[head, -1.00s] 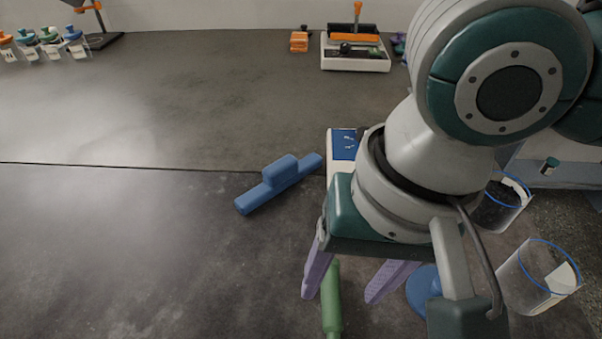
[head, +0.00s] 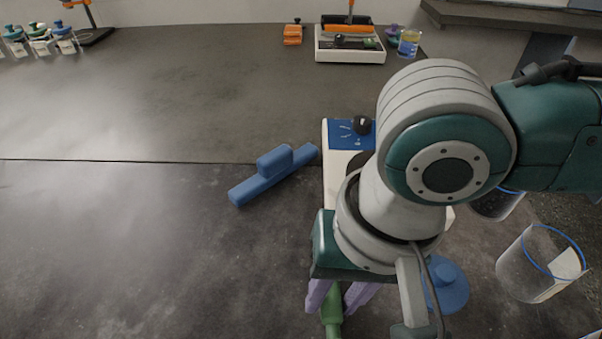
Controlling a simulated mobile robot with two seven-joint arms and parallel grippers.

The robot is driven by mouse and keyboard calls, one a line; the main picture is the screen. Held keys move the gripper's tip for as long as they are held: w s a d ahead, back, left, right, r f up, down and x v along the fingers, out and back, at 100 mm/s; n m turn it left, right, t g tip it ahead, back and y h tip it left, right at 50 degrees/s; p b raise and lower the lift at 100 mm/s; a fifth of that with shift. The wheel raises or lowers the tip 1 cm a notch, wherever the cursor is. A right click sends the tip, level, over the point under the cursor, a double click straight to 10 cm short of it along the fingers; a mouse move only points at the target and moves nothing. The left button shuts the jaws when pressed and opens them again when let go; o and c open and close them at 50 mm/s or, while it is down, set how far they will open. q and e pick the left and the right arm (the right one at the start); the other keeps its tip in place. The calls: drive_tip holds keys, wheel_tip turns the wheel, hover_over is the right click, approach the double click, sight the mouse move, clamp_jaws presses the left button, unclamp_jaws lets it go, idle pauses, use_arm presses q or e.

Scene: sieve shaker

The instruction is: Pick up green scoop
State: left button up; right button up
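The green scoop (head: 332,317) is at the bottom of the head view, on or just above the dark bench; I cannot tell which. Its lower part is cut off by the picture edge. My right gripper (head: 337,297) points down over it, with its lilac fingers close together on both sides of the green handle. The fingers appear to touch the handle and to be shut on it. The gripper body hides the scoop's upper end. My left gripper is not in view.
A round blue lid (head: 447,287) lies right of the gripper. A clear blue-rimmed container (head: 530,265) stands farther right.

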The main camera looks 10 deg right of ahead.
sight(334, 299)
clamp_jaws()
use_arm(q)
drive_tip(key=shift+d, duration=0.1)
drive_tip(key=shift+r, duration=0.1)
use_arm(e)
drive_tip(key=shift+r, duration=0.15)
use_arm(q)
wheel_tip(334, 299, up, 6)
drive_tip(key=p, duration=0.5)
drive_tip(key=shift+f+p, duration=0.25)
drive_tip(key=shift+p, duration=0.1)
use_arm(e)
wheel_tip(334, 299, up, 20)
drive_tip(key=shift+c, duration=0.3)
unclamp_jaws()
clamp_jaws()
